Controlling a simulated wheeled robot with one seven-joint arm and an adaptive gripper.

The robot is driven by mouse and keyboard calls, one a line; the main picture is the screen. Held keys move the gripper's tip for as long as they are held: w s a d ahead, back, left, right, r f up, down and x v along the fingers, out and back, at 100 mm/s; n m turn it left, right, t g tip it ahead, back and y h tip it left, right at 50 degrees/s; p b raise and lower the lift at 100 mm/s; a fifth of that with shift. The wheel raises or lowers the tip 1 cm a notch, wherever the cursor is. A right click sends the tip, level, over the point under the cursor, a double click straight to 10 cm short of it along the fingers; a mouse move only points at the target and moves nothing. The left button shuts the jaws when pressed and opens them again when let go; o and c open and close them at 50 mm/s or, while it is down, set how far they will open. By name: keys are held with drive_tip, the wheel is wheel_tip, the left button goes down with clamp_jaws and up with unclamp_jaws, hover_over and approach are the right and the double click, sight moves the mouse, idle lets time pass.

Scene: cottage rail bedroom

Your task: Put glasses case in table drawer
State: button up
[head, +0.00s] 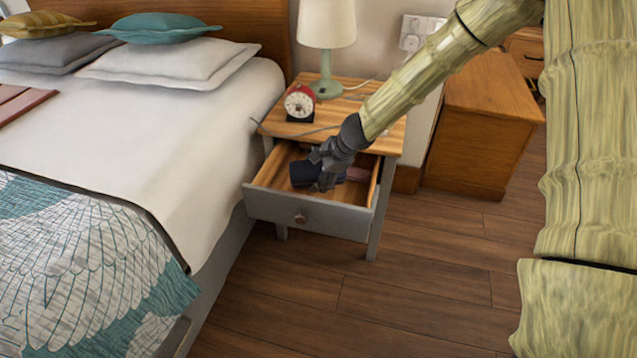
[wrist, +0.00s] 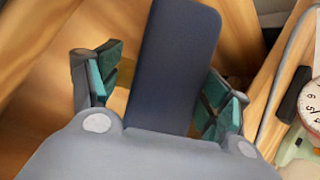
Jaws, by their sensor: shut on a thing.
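The dark blue glasses case (head: 303,181) is at the open table drawer (head: 265,206), inside its outline in the head view. My gripper (head: 326,173) reaches down over the drawer from the upper right and is shut on the case. In the wrist view the case (wrist: 176,62) stands out lengthwise between the teal-padded fingers of my gripper (wrist: 163,92). My gripper hides part of the case and the drawer's inside. I cannot tell whether the case touches the drawer bottom.
A pinkish thing (head: 357,174) lies at the drawer's right side. The nightstand top (head: 385,135) holds a red alarm clock (head: 299,103) and a lamp (head: 326,40). The bed (head: 200,110) stands close on the left. A wooden cabinet (head: 470,140) is right. Floor in front is clear.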

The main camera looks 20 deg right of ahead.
drive_tip(key=shift+d+f+b, duration=0.1)
drive_tip(key=shift+f+b, duration=0.4)
drive_tip(key=shift+f, duration=0.85)
drive_tip(key=shift+f, duration=0.15)
drive_tip(key=o, duration=1.1)
drive_tip(key=shift+r, duration=0.4)
drive_tip(key=p+v, duration=0.5)
drive_tip(key=v, duration=0.6)
drive_tip(key=shift+s+r, duration=0.2)
